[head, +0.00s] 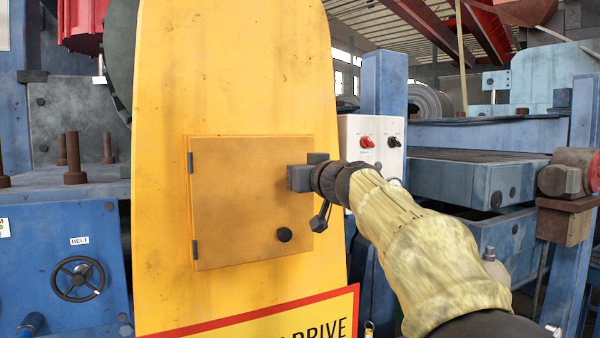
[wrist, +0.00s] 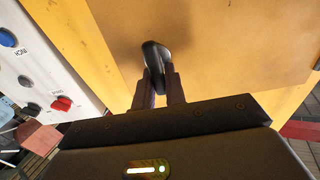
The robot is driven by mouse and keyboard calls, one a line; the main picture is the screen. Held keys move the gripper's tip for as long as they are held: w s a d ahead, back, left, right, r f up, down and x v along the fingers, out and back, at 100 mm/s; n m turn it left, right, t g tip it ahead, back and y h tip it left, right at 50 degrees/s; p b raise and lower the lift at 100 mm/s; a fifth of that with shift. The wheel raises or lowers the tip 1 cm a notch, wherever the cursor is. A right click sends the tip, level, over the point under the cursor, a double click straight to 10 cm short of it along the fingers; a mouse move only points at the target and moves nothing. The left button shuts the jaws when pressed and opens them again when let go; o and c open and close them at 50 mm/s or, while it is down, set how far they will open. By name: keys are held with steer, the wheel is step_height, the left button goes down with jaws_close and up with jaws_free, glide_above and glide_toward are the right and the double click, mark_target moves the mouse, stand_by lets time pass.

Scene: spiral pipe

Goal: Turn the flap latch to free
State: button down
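The square flap (head: 240,195) is a yellow-orange plate on the tall yellow guard, with hinges on its left edge. It looks closed, flush with the guard. My gripper (head: 302,176) is at the flap's upper right edge and hides the latch in the head view. In the wrist view the flap latch (wrist: 155,58) is a dark, rounded lever. My gripper's two fingers (wrist: 161,88) stand on either side of its near end, with little or no gap, and appear shut on it. The wrist view is turned over, with the flap (wrist: 220,50) at upper right.
A white control box (head: 372,140) with a red and a black switch stands just right of the guard, close behind my arm. A red-bordered sign (head: 280,318) is below. A blue machine with a handwheel (head: 77,279) is left.

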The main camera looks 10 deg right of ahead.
steer(key=shift+d+m, duration=0.1)
steer(key=shift+m, duration=0.3)
steer(key=shift+w+d+f+m+b, duration=0.1)
steer(key=shift+d+f+m+b, duration=0.4)
steer(key=shift+m, duration=2.35)
steer(key=shift+w+a+f+m+b, duration=0.1)
steer(key=shift+m+b, duration=0.65)
steer(key=shift+m, duration=2.15)
steer(key=shift+d+f+m+b, duration=0.3)
steer(key=shift+m+b, duration=0.35)
steer(key=shift+m, duration=2.2)
steer(key=c, duration=1.4)
jaws_free()
steer(key=shift+c, duration=0.2)
steer(key=shift+s, duration=0.1)
